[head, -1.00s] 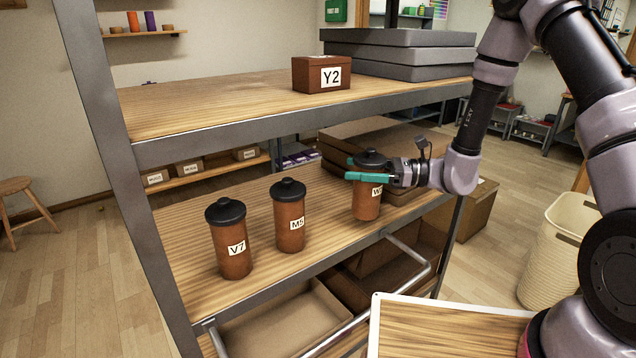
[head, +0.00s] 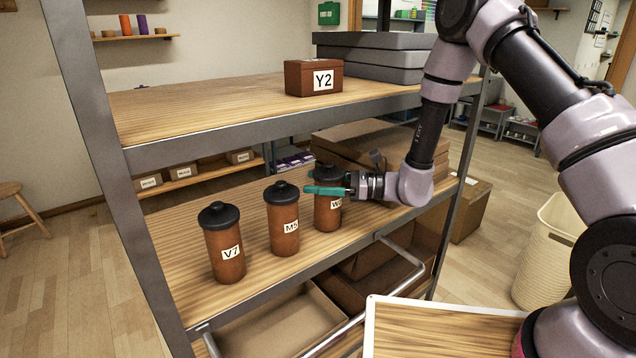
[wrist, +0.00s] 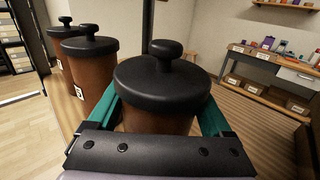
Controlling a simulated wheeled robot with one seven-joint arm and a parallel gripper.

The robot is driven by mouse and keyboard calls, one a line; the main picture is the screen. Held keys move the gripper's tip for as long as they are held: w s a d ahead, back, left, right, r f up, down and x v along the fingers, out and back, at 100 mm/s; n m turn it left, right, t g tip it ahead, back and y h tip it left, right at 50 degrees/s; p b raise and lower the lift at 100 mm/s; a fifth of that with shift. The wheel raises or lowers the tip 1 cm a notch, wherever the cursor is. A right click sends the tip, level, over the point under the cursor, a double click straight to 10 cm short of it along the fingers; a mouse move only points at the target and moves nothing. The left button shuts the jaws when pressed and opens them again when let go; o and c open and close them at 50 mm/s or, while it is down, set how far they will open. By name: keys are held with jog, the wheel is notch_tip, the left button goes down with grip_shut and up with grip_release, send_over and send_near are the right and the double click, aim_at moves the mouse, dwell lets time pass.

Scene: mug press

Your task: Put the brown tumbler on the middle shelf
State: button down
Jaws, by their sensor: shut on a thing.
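A brown tumbler with a black knobbed lid and a label beginning with W (head: 327,214) is upright at the right end of a row of three tumblers on the middle shelf (head: 185,260). My gripper (head: 310,184), with teal fingers, is shut on its upper part. In the wrist view the held tumbler (wrist: 158,122) sits between the fingers. Its base is at or very near the board; I cannot tell if it touches. The tumbler M5 (head: 283,232) stands close to its left, with a small gap. The tumbler V7 (head: 222,245) stands farther left.
A brown box Y2 (head: 313,78) and stacked grey cases (head: 372,56) are on the upper shelf. Flat brown cartons (head: 365,143) lie behind the held tumbler. Open bins (head: 285,322) are below. A grey upright (head: 110,170) bounds the shelf at the left.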

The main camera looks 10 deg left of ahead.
jog(key=shift+f, duration=0.15)
grip_release()
jog(key=shift+d, duration=0.3)
jog(key=d, duration=1.1)
jog(key=shift+w+d+r, duration=0.2)
jog(key=shift+w+d, duration=0.05)
jog(key=shift+w, duration=0.05)
